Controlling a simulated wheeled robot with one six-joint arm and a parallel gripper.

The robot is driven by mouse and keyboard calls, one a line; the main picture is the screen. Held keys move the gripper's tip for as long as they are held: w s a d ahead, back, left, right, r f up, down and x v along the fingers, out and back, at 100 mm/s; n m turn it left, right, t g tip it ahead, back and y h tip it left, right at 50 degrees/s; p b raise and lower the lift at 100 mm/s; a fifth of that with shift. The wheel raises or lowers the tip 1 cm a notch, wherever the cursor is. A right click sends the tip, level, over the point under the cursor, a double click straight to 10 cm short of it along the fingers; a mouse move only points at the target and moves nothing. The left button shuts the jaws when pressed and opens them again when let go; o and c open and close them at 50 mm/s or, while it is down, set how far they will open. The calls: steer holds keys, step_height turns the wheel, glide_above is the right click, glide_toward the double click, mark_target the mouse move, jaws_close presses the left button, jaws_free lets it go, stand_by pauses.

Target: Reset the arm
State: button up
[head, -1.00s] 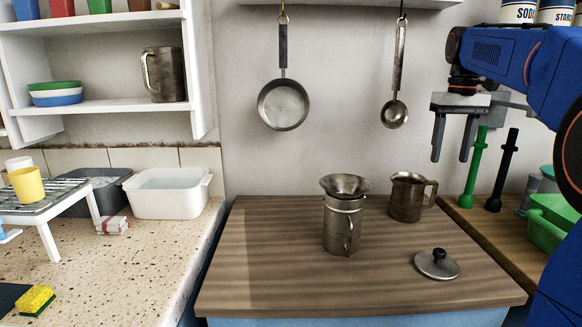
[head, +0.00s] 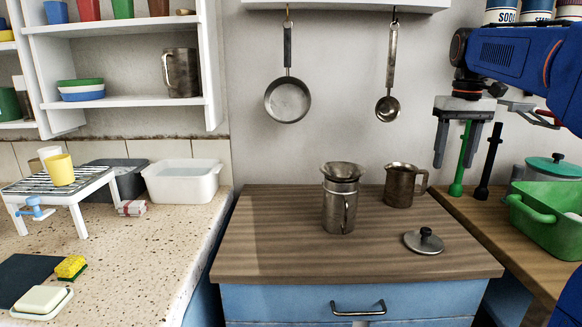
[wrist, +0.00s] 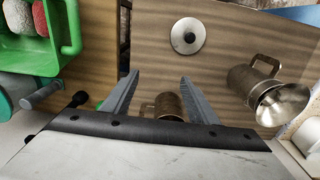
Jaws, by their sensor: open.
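My gripper (head: 457,163) hangs at the upper right in the head view, its two grey fingers apart and pointing down, with nothing between them. In the wrist view its open fingers (wrist: 158,98) show above the wooden top. A metal mug (head: 404,185) stands at the back right of that top; it shows in the wrist view (wrist: 167,108), partly hidden behind the gripper. A metal pot with a funnel-like piece on top (head: 341,205) stands near the middle. A round lid with a black knob (head: 424,242) lies at the right front.
A pan (head: 288,100) and a ladle (head: 388,108) hang on the wall. A green basin (head: 548,225) stands on the right counter. A white tub (head: 183,182), a rack (head: 75,190) and a sponge (head: 71,267) are at the left. The front of the wooden top is clear.

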steer(key=s+a+f+t, duration=0.1)
steer(key=s+a+f, duration=0.3)
steer(key=s+f, duration=0.4)
steer(key=s+a+f+t, duration=0.2)
steer(key=s+a+f, duration=0.1)
steer(key=s+f, duration=0.6)
steer(key=s+a+f+t, duration=0.1)
steer(key=s+a+f, duration=0.3)
steer(key=s+f, duration=0.5)
steer(key=s, duration=0.3)
steer(key=shift+a, duration=0.3)
